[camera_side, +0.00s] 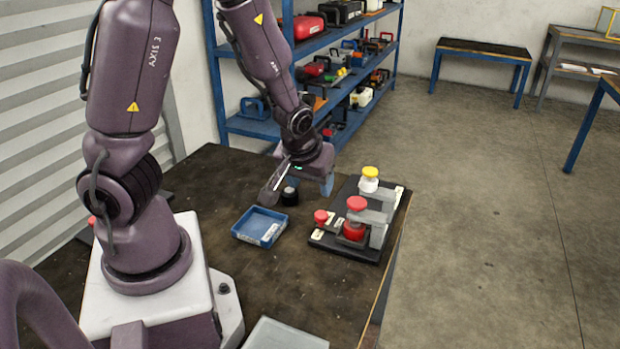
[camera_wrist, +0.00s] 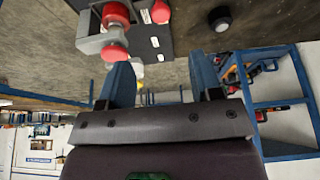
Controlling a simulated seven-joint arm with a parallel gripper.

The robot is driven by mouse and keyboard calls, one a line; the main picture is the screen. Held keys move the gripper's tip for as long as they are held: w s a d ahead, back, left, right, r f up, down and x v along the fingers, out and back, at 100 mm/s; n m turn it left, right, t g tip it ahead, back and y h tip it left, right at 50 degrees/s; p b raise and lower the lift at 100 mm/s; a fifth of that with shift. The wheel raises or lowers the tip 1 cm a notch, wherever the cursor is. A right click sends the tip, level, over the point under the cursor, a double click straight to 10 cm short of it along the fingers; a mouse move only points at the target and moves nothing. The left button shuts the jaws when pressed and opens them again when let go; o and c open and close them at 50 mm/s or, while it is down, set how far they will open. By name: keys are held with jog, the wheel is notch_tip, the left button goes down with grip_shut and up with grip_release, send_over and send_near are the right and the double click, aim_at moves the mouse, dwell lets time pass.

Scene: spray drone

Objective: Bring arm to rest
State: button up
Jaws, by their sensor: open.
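My gripper (camera_side: 298,189) is open and empty, pointing down over the far part of the dark table (camera_side: 210,184). Its two blue-grey fingers stand apart in the wrist view (camera_wrist: 162,80), with nothing between them. A small black round piece (camera_side: 289,196) is on the table below and close to the gripper in the side view; in the wrist view it lies beyond the right finger (camera_wrist: 220,18). The black fixture board (camera_side: 326,238) with red and yellow knobs is right of the gripper and apart from it.
A small blue tray (camera_side: 259,226) lies left of the fixture. A pale grey tray (camera_side: 284,335) is at the table's near edge. Blue shelves (camera_side: 262,127) with tools stand behind the table.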

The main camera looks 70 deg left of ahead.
jog(key=shift+s+d+r, duration=0.1)
jog(key=shift+r, duration=0.2)
jog(key=s+d+r+m+g+h, duration=0.2)
jog(key=s+d+r+m+h, duration=0.2)
jog(key=d+m, duration=0.3)
jog(key=s+d+r+m+t, duration=0.1)
jog(key=s+r+t, duration=0.1)
jog(key=r, duration=0.5)
jog(key=s+d+r+m+t, duration=0.1)
jog(key=s+d+r+t, duration=0.1)
jog(key=r, duration=0.5)
jog(key=shift+s+d+r+y, duration=0.15)
jog(key=shift+s+r+y, duration=0.25)
jog(key=shift+s, duration=0.3)
